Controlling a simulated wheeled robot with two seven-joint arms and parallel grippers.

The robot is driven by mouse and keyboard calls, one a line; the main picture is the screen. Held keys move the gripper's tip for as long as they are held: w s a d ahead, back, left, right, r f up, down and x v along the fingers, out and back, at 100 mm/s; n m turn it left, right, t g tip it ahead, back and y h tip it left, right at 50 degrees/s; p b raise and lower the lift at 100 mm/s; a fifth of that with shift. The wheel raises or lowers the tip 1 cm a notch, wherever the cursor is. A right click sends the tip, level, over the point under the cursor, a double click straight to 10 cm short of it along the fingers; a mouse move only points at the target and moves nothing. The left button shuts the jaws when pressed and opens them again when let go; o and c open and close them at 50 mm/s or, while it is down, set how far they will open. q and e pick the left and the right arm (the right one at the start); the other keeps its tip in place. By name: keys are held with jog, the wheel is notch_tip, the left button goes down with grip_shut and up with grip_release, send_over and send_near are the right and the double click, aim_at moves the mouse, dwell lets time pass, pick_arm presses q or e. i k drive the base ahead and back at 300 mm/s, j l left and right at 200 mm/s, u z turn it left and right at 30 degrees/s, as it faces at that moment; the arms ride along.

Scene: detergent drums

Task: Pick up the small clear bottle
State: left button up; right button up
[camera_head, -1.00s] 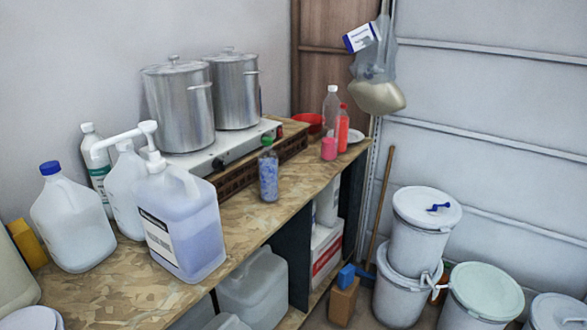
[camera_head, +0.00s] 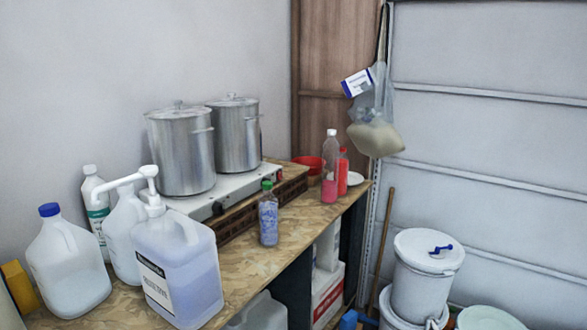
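A small clear bottle with a white cap (camera_head: 331,150) stands upright towards the far end of the wooden bench. Something pink (camera_head: 329,190) shows at its lower part; I cannot tell whether it is in the bottle or in front of it. A red bottle (camera_head: 343,174) stands close behind it on the right. Another small see-through bottle with a green cap and blue contents (camera_head: 268,218) stands upright nearer, at the middle of the bench. Neither of my grippers is in view.
The bench (camera_head: 262,265) holds a large pump jug (camera_head: 178,275) and a blue-capped jug (camera_head: 67,265) at front left. Two steel pots (camera_head: 181,150) stand on a white stove behind. A red bowl (camera_head: 308,164) and white plate (camera_head: 356,179) are at the far end. White buckets (camera_head: 424,270) stand right of the bench.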

aim_at(268, 203)
jog(key=i+l+u, duration=0.1)
jog(key=u, duration=0.25)
jog(key=i+l+u, duration=0.1)
jog(key=u, duration=0.25)
jog(key=i+l+u, duration=0.15)
jog(key=l, duration=0.2)
jog(key=i+l+u, duration=0.2)
jog(key=l, duration=0.15)
jog(key=l+u, duration=0.15)
jog(key=l, duration=0.2)
jog(key=i+l, duration=0.1)
jog(key=l, duration=0.45)
jog(key=i+l, duration=0.1)
jog(key=l, duration=0.4)
jog(key=i+l+u, duration=0.1)
jog(key=l, duration=0.45)
